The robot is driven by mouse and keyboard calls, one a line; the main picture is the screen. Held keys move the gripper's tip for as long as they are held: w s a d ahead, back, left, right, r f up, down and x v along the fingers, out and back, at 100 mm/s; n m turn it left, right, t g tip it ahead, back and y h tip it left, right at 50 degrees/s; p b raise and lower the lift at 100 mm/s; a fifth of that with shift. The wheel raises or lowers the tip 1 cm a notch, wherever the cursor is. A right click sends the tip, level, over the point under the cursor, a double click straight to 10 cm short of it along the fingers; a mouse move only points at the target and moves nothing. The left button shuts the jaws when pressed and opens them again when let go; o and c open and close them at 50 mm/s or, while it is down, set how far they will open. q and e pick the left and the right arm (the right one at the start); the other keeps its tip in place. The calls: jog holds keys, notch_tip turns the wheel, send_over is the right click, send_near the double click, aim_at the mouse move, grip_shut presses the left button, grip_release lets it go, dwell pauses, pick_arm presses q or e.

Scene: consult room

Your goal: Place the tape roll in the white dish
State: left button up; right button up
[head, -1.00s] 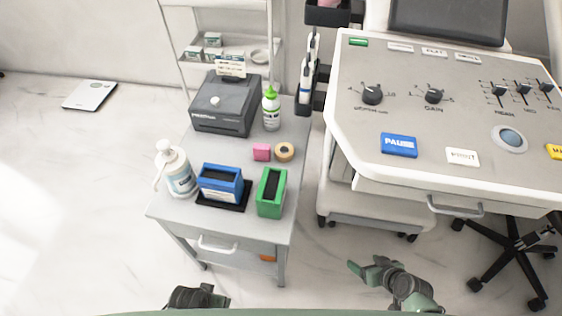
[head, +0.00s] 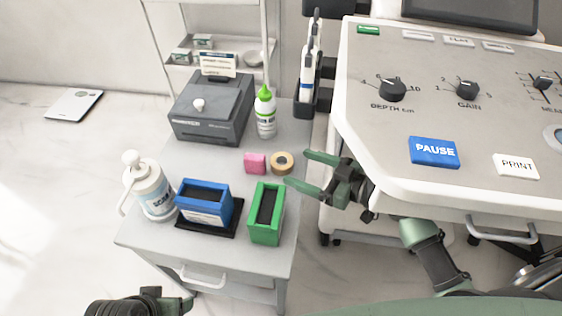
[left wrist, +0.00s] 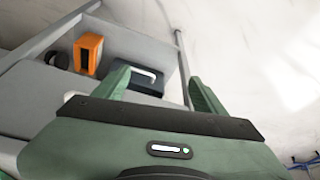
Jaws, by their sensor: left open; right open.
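The tape roll (head: 282,162), a tan ring with a dark centre, lies flat on the grey cart top beside a pink block. My right gripper (head: 297,168) is open and empty, with its fingertips just right of the roll at the cart's right edge. A pale round dish (head: 252,58), apparently the white dish, sits on the rear rack's shelf. My left gripper (head: 190,302) is only partly in the head view at the bottom left. The left wrist view shows its fingers (left wrist: 162,88) open and empty, near the cart's lower shelf.
The cart (head: 150,232) also holds a pink block (head: 255,163), green box (head: 266,213), blue box (head: 205,203), pump bottle (head: 153,190), green-capped bottle (head: 265,112) and grey device (head: 213,107). The console (head: 400,130) stands right. An orange box (left wrist: 88,54) sits on the lower shelf.

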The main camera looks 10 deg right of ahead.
aim_at(288, 164)
jog(key=x, duration=0.4)
jog(key=shift+a+f, duration=0.1)
jog(key=shift+f, duration=0.05)
pick_arm(q)
jog(key=shift+x, duration=0.9)
pick_arm(e)
jog(key=c, duration=1.4)
jog(key=shift+c, duration=0.2)
jog(key=shift+r, duration=0.4)
jog(key=shift+r+p, duration=0.4)
jog(key=shift+r, duration=0.1)
pick_arm(q)
jog(key=b+v, duration=0.2)
jog(key=b, duration=0.1)
jog(key=shift+s+r, duration=0.1)
jog(key=shift+s, duration=0.1)
pick_arm(e)
jog(key=f+v, duration=0.3)
jog(key=v, duration=1.4)
jog(key=shift+s+d+f, duration=0.15)
jog(key=shift+s+d, duration=0.35)
